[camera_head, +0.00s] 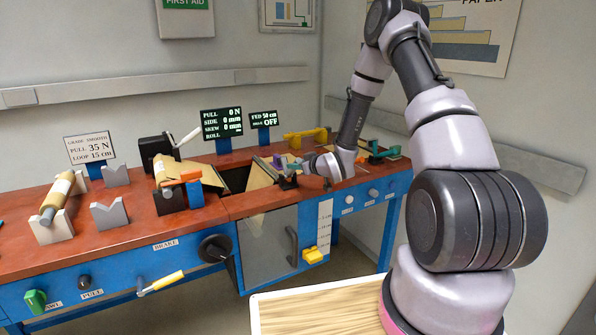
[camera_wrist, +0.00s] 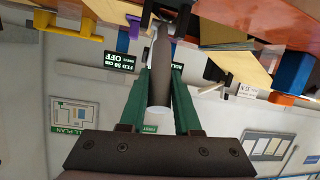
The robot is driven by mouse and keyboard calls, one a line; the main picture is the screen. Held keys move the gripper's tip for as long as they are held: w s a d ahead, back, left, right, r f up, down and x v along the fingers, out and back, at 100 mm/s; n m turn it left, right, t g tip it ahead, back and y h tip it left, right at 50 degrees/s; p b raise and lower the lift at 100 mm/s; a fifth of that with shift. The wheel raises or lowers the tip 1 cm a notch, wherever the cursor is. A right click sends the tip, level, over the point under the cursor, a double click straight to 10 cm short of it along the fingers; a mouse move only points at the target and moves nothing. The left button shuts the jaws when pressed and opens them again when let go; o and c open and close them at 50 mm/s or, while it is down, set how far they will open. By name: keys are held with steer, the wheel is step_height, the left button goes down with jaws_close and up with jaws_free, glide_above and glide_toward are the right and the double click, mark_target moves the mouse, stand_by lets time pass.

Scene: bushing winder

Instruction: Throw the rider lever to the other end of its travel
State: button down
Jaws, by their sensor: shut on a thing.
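My gripper (camera_wrist: 160,75) has green fingers closed on the rider lever (camera_wrist: 161,48), a dark grey tapered rod with a pale end. The rod runs between the fingers, and its other end meets a black forked mount (camera_wrist: 165,14). The wrist view is upside down, so the bench is at its top. In the head view my gripper (camera_head: 292,168) is at the right part of the bench, reaching in from the right beside the tan sloped plate (camera_head: 256,174). The lever is too small and covered there to make out.
The red bench top (camera_head: 240,207) holds a black block with a white-handled lever (camera_head: 188,138), an orange bar (camera_head: 182,178), and a roll on grey V-blocks (camera_head: 56,197). A yellow bracket (camera_head: 306,137) and green clamp (camera_head: 383,152) stand near my arm. Displays (camera_head: 221,122) stand behind.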

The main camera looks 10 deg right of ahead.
mark_target(284, 161)
steer(key=w+r+g, duration=0.1)
steer(key=w+g, duration=0.1)
steer(key=shift+a+r+g+h, duration=0.3)
steer(key=shift+r+h, duration=0.1)
steer(key=w+g, duration=0.2)
steer(key=r+h, duration=0.1)
steer(key=shift+w+a+g, duration=0.35)
steer(key=shift+w+g, duration=0.05)
steer(key=w+g, duration=0.1)
steer(key=w+a+g+h, duration=0.1)
steer(key=g, duration=0.1)
steer(key=shift+w+m, duration=0.2)
steer(key=shift+m, duration=0.1)
steer(key=shift+w+a+f+g+h, duration=0.15)
steer(key=shift+w+g+h, duration=0.1)
steer(key=shift+w+g, duration=0.3)
steer(key=shift+w+a+f+g+h, duration=0.15)
steer(key=shift+w+g+h, duration=0.15)
steer(key=shift+g, duration=0.35)
steer(key=c, duration=0.6)
jaws_free()
steer(key=shift+w, duration=0.1)
